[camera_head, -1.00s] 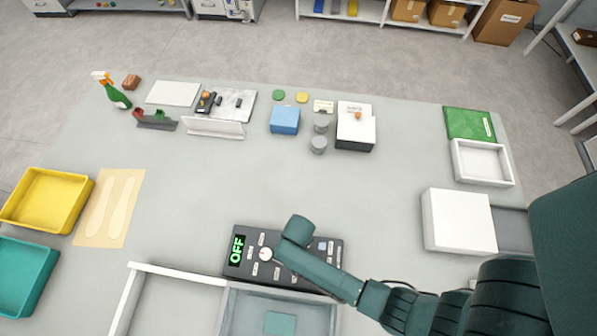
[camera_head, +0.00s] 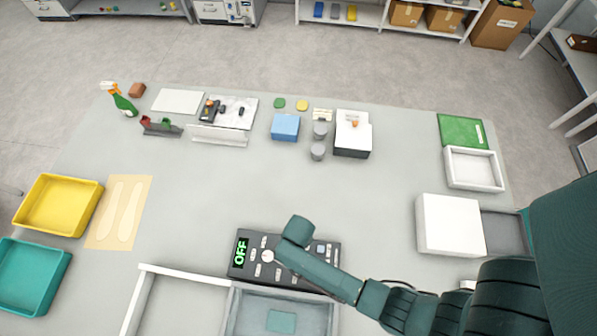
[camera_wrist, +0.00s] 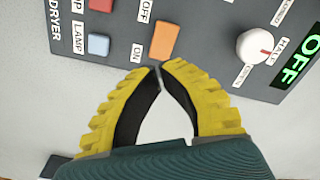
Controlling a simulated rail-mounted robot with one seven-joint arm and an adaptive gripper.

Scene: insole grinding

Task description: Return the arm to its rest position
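My arm (camera_head: 335,275) reaches in from the lower right over a dark control panel (camera_head: 240,272) near the table's front edge. Its end hangs over the panel, and the arm hides my gripper in the head view. In the wrist view my gripper (camera_wrist: 160,68) has two yellow, ribbed fingers with black inner pads. Their tips meet with nothing between them, close to an orange button (camera_wrist: 166,41) beside the ON and OFF labels. The panel's green display (camera_wrist: 291,70) reads OFF. Whether the tips touch the button or hover above it cannot be told.
A grey-walled open bin (camera_head: 280,300) lies in front of the panel. A white box (camera_head: 448,224) stands to the right. Yellow (camera_head: 60,203) and teal (camera_head: 33,275) trays are at left, beside a tan sheet with insoles (camera_head: 118,212). The table's middle is clear.

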